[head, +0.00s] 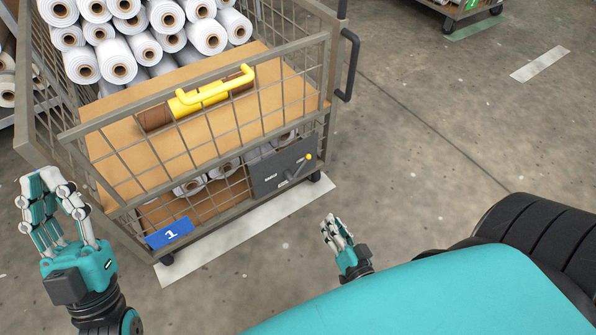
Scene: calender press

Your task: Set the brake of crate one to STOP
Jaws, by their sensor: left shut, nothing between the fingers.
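Crate one (93,129) is a grey wire-mesh cart with a blue plate (169,232) marked "1" low on its front. A dark grey brake panel (283,170) is fixed at the lower right of that front. A lever with a yellow knob (309,157) sits near the panel's right end. The panel's markings are too small to read. My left gripper (48,187) is shut and empty, left of the crate, well away from the panel. My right gripper (332,226) is below and right of the panel, apart from it; its finger opening is unclear.
White rolls (163,16) fill the crate's upper back. A yellow-handled tool (203,97) lies on its brown board. A dark handle (349,65) sticks out at the crate's right corner. The concrete floor (430,150) right of the crate is clear. Another cart (455,10) stands far off.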

